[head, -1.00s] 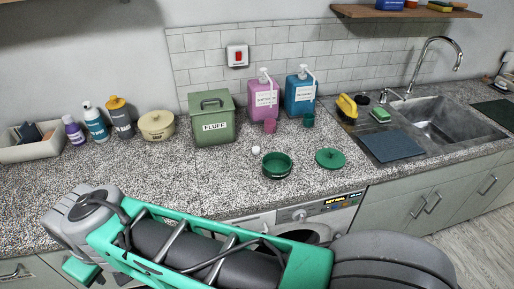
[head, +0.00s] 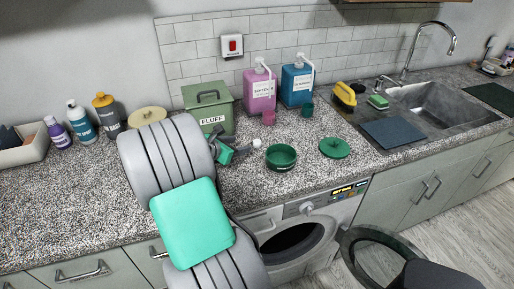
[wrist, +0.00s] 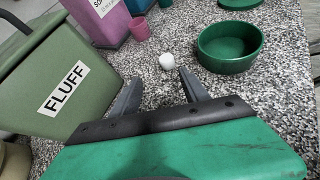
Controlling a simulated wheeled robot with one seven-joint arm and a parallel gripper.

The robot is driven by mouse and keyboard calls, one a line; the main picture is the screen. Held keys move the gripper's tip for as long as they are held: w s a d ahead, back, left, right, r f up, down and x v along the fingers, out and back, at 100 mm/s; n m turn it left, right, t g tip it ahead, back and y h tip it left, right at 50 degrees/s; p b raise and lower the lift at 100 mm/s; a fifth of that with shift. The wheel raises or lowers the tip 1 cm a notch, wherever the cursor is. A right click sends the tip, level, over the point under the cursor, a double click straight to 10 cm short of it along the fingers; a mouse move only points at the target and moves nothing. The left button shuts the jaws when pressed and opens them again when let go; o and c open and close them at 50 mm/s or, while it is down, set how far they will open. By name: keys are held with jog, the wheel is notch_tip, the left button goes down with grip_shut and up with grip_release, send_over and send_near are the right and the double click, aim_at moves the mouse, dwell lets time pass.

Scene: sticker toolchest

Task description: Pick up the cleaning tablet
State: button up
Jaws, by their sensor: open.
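The cleaning tablet looks like a small white cylinder (wrist: 166,60) standing on the speckled counter in the wrist view. It also shows as a small white spot in the head view (head: 229,143), right by my gripper. My gripper (wrist: 158,81) is open and empty. Its two grey fingers point toward the tablet, which lies just beyond the fingertips and between their lines, a little nearer the right finger. In the head view my arm hides most of the gripper.
A green FLUFF bin (wrist: 50,85) stands close on the left of my gripper. A green bowl (wrist: 230,47) sits to the tablet's right, with a green lid (head: 335,148) beyond. A pink cup (wrist: 139,29) and pump bottles (head: 259,90) stand behind. Bare counter surrounds the tablet.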

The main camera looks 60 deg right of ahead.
jog(key=shift+s+d+f+n+g+h, duration=0.15)
jog(key=shift+s+d+n+g, duration=0.1)
jog(key=shift+s+d, duration=0.25)
jog(key=shift+s+d+f+n+g+h, duration=0.15)
jog(key=shift+s+d+n, duration=0.1)
jog(key=shift+d, duration=0.35)
jog(key=x, duration=0.3)
jog(key=p+x, duration=0.1)
jog(key=x, duration=0.2)
jog(key=shift+s+d+f, duration=0.1)
jog(key=shift+d+f, duration=0.05)
jog(key=shift+f, duration=0.35)
grip_shut()
